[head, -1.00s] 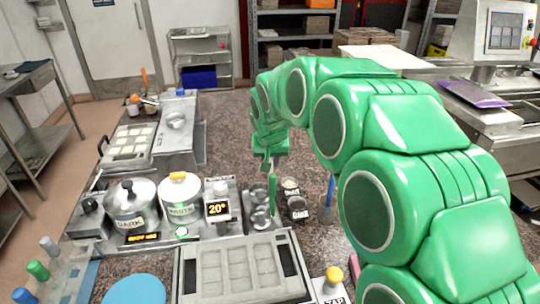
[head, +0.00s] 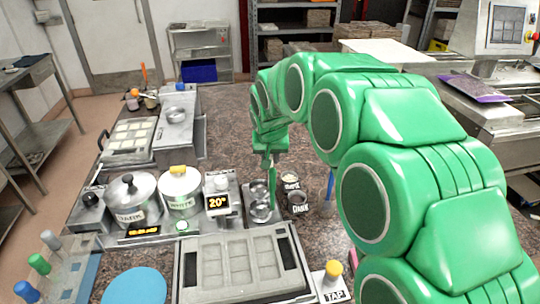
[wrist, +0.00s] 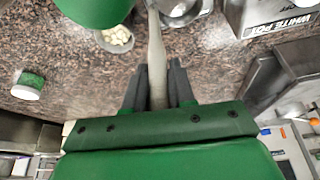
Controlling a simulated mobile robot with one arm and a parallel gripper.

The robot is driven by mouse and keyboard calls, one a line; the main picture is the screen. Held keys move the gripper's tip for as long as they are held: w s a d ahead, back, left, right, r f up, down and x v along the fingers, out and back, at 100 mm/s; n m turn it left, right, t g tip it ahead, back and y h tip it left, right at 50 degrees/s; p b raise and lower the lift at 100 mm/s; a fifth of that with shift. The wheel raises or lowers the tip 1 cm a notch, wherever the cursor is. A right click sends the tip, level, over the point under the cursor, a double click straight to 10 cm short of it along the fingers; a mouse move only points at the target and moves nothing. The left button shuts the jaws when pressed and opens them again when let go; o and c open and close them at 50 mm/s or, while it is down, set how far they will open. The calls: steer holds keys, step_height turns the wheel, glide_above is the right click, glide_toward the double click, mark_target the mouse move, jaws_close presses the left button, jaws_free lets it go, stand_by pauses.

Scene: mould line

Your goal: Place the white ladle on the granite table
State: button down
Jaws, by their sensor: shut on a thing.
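My gripper (head: 267,160) hangs over the middle of the granite table (head: 222,125), above two round metal bowls. In the wrist view its fingers (wrist: 158,82) are shut around the pale, upright handle of the white ladle (wrist: 156,45). A metal bowl shows at the far end of the handle, partly cut off by the picture's top edge. In the head view the ladle is hard to make out against my gripper and the bowls, and I cannot tell whether it touches its metal holder (head: 251,218).
The white pot (head: 180,190) and dark pot (head: 131,203) stand left of the gripper. Small cups (head: 298,202) stand close on its right, with a blue-handled tool (head: 329,188) beyond. A mould (head: 240,265) lies in front. Bare granite lies behind the gripper.

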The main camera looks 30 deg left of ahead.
steer(key=c, duration=0.9)
jaws_free()
steer(key=shift+o, duration=0.2)
steer(key=shift+r, duration=0.1)
